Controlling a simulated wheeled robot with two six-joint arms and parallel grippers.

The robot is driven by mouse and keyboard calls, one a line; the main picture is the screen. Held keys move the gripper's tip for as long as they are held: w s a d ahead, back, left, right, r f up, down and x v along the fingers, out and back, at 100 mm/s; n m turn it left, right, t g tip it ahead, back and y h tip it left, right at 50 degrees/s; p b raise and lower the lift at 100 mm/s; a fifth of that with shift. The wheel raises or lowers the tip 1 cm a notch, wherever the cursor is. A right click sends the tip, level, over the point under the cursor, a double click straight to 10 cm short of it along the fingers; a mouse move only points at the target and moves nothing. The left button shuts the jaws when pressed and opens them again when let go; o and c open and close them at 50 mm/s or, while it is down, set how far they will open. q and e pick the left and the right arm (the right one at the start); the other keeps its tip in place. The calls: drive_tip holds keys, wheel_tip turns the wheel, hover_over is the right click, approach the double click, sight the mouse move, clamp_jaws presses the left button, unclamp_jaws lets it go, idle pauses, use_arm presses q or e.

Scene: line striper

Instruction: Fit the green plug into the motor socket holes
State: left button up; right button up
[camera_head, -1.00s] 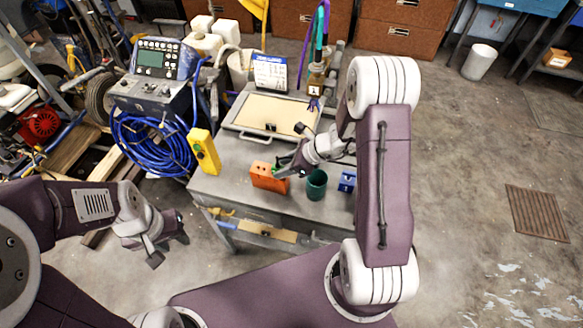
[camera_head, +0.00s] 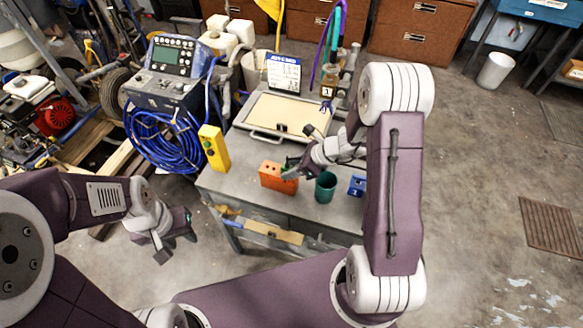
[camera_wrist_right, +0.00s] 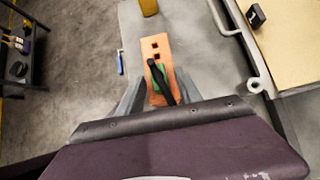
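The orange motor socket block (camera_head: 277,179) stands on the grey cart, near its front edge. In the right wrist view the orange block (camera_wrist_right: 156,52) shows two dark square holes on its face. The green plug (camera_wrist_right: 166,73), with a black cable over it, is at the block's near end, against or in it; I cannot tell how deep. My right gripper (camera_wrist_right: 160,85) has its fingers apart, on either side of the plug and block. In the head view my right gripper (camera_head: 288,170) is at the block's right end. My left gripper (camera_head: 178,228) hangs off the cart's left, empty; its fingers look apart.
A dark green cup (camera_head: 325,187) and a blue block (camera_head: 357,185) stand right of the orange block. A yellow control box (camera_head: 214,148) stands at the cart's left edge. A tray with a handle (camera_head: 283,113) lies behind.

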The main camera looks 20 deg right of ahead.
clamp_jaws()
drive_tip(key=shift+r+p, duration=0.5)
drive_tip(key=shift+r, duration=0.2)
drive_tip(key=shift+r+p, duration=1.4)
drive_tip(key=shift+r, duration=0.3)
